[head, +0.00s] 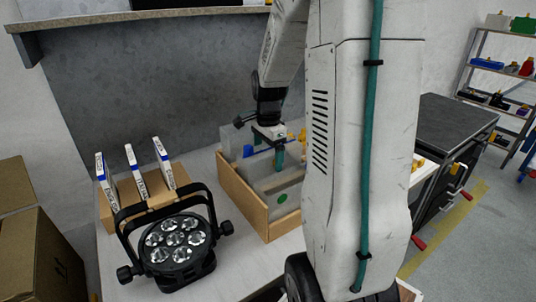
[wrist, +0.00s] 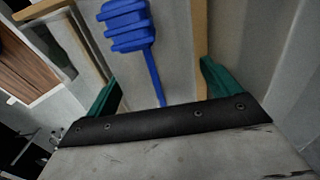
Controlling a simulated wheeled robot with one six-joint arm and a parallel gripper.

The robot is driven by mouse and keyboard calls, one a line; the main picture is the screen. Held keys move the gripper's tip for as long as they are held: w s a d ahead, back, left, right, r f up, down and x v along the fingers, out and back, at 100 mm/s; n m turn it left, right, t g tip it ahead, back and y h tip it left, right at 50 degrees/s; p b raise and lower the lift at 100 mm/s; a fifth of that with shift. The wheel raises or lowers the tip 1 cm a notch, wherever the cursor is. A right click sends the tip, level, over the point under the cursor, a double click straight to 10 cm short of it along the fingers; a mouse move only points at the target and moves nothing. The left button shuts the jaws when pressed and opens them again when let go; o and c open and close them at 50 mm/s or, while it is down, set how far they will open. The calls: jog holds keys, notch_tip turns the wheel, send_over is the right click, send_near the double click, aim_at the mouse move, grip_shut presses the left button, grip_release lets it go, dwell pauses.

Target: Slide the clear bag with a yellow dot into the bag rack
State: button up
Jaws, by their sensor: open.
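My gripper (head: 277,158) points down over a wooden box (head: 246,205) in the head view, with its green fingers apart. In the wrist view my gripper (wrist: 161,84) is open; the stem of a blue ribbed piece (wrist: 126,26) shows between the fingers, and I cannot tell whether they touch it. The blue piece also shows in the head view (head: 249,150), left of the gripper. Grey translucent sheets stand in the box, one with a green dot (head: 283,198). I see no yellow dot on a bag. I cannot tell whether this box is the bag rack.
A black par can (head: 180,250) lies on the table left of the box. Behind it, a cardboard holder (head: 150,200) carries upright white labelled pieces. Small yellow items (head: 301,137) are by the box, partly behind my arm. A dark cabinet (head: 445,125) stands at right.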

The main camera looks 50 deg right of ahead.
jog(key=shift+r, duration=3.9)
